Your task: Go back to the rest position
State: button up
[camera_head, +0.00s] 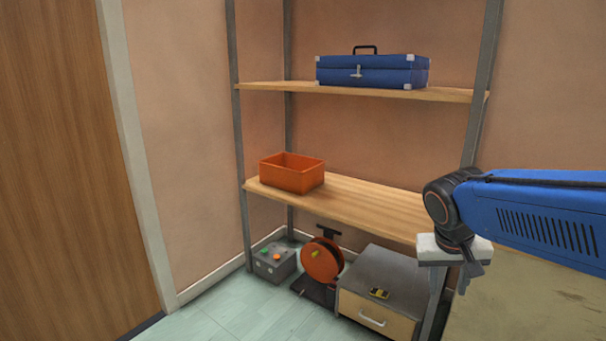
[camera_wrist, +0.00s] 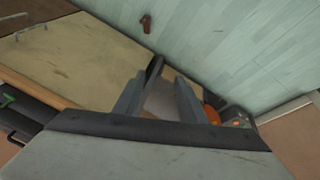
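My gripper (camera_head: 468,272) is at the right of the head view, at the end of my blue arm, in front of the shelf's right post. It points down and hangs clear of the shelf boards. In the wrist view, its two grey fingers (camera_wrist: 165,75) stand apart with a gap between them. I see nothing held in the gap; a pale grey surface shows behind it. The fingertips are small and partly hidden in the head view.
A shelf holds a blue case (camera_head: 372,72) above and an orange bin (camera_head: 292,174) below. Under it stand a grey button box (camera_head: 273,262), an orange reel (camera_head: 321,262) and a drawer cabinet (camera_head: 384,275). A reddish-brown object (camera_wrist: 147,23) lies on the floor. Open floor (camera_head: 240,318) lies in front.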

jog(key=s+a+f+n+t+y, duration=0.2)
jog(key=s+f, duration=0.1)
jog(key=s, duration=1)
jog(key=shift+s+a+f+n+y, duration=0.15)
jog(key=shift+s+n+y, duration=0.25)
